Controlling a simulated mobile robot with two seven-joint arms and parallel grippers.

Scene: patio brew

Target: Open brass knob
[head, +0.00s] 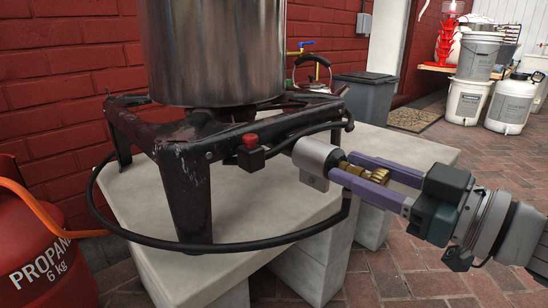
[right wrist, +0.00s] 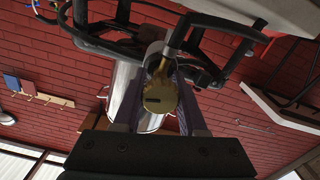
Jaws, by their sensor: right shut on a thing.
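The brass knob (head: 378,177) sits on the right end of a grey metal cylinder (head: 316,156) at the front right of the black burner stand (head: 187,190). My right gripper (head: 362,172) comes in from the right, with its two purple fingers on either side of the knob, shut on it. In the right wrist view the knob's round brass face (right wrist: 160,98), with a dark slot, shows between the fingers. The fingers' contact with the knob is partly hidden. My left gripper is in neither view.
A large steel pot (head: 212,50) stands on the burner. A black hose (head: 240,246) loops around the stand's front. A red button (head: 250,141) is on the stand's edge. A red propane bottle (head: 45,250) stands at left.

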